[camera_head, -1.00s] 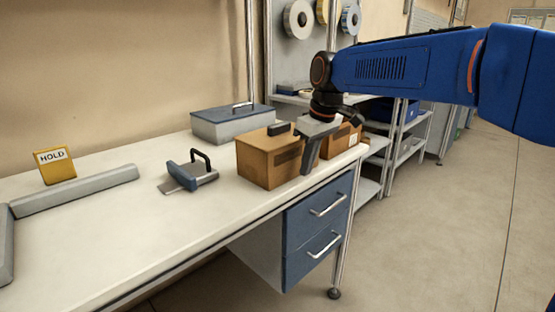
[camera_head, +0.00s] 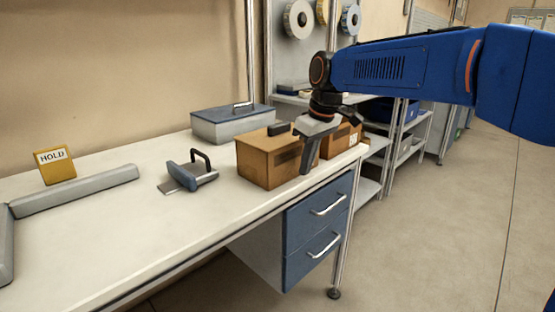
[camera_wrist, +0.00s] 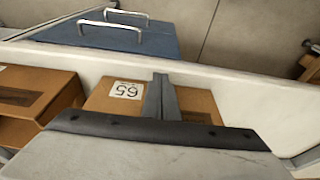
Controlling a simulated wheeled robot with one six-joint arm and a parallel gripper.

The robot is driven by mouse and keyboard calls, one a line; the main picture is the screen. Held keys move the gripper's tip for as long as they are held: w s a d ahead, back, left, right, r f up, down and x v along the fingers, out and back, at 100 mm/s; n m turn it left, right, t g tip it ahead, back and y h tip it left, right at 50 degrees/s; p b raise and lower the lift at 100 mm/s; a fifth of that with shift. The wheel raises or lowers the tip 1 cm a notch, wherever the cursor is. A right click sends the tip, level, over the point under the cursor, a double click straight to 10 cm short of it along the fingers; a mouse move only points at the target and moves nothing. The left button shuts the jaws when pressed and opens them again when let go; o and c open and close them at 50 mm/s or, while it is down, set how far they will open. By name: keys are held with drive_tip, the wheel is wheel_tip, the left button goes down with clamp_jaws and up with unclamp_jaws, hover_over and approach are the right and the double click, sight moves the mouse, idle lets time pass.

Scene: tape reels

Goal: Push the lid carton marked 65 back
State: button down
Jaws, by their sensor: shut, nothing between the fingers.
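The brown lid carton marked 65 (camera_head: 262,160) stands on the white bench (camera_head: 110,236), the left one of two cartons in the head view, with a dark handle on its lid. Its upside-down 65 label shows in the wrist view (camera_wrist: 125,90); in the head view my gripper hides it. My gripper (camera_head: 305,171) is shut and empty, pointing down at the front face of this carton. In the wrist view its fingers (camera_wrist: 162,84) cross that face just beside the label. I cannot tell whether they touch it.
A similar carton (camera_head: 345,138) stands close on the right. A grey box with a blue lid (camera_head: 232,122) is behind to the left.

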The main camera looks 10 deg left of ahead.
drive_tip(key=shift+w+a, duration=1.9)
drive_tip(key=shift+a, duration=0.55)
drive_tip(key=shift+w+a, duration=1.9)
drive_tip(key=shift+a, duration=0.5)
drive_tip(key=shift+w+a, duration=1.9)
drive_tip(key=shift+a, duration=0.55)
drive_tip(key=shift+s+d, duration=0.65)
drive_tip(key=shift+d, duration=0.15)
drive_tip(key=shift+s+d, duration=0.6)
drive_tip(key=shift+d, duration=0.2)
drive_tip(key=shift+r, duration=4.95)
